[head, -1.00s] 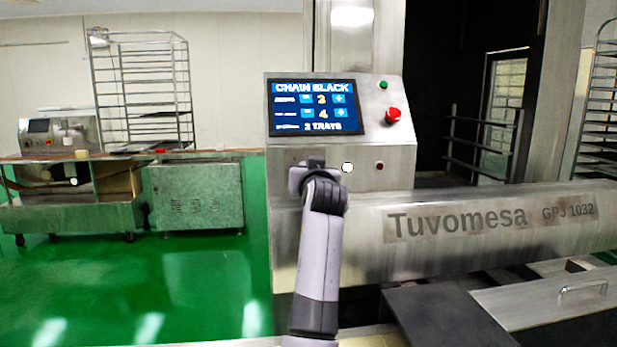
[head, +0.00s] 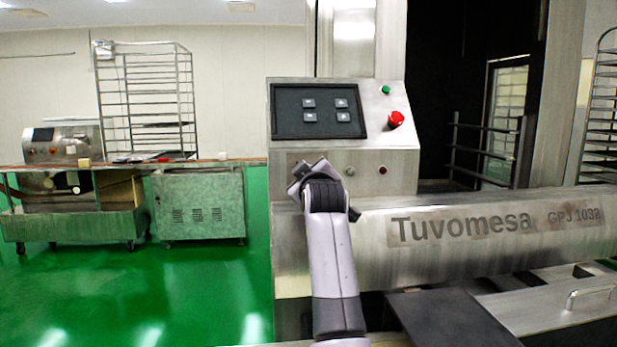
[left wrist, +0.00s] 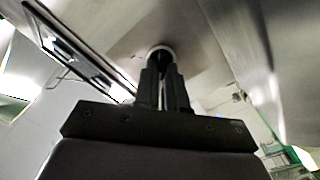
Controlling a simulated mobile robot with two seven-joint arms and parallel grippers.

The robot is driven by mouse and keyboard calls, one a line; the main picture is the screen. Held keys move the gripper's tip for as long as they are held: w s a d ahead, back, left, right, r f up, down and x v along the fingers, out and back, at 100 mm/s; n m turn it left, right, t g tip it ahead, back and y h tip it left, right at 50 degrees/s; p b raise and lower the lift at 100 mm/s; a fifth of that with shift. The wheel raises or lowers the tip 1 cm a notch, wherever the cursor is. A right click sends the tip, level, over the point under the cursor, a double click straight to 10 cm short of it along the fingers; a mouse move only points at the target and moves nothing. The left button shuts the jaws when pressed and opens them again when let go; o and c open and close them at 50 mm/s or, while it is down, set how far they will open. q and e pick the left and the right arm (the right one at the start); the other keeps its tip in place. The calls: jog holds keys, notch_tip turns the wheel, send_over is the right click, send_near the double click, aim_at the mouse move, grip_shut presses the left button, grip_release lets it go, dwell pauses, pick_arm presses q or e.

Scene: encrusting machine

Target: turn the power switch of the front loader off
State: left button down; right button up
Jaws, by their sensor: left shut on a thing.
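The front loader (head: 300,240) is a metal machine with a sloped control panel. Its screen (head: 318,110) is dark, with only several small grey buttons showing. Below it, the round indicator light (head: 350,170) looks dull and unlit. My left gripper (left wrist: 163,70) is at the panel face left of that light. In the left wrist view its fingers are shut on a round knob, the power switch (left wrist: 160,49), whose pale rim shows beyond the fingertips. In the head view my wrist is tilted and hides the switch and fingers. My right gripper is in neither view.
A red emergency button (head: 396,119) and a green button (head: 386,90) sit right of the screen. A small red button (head: 383,170) is right of the light. A wheeled machine (head: 75,220) and a rack (head: 146,100) stand at left; green floor between is clear.

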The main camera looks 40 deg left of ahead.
pick_arm(q)
jog(key=shift+n, duration=0.4)
jog(key=c, duration=1.2)
grip_release()
jog(key=shift+s, duration=0.1)
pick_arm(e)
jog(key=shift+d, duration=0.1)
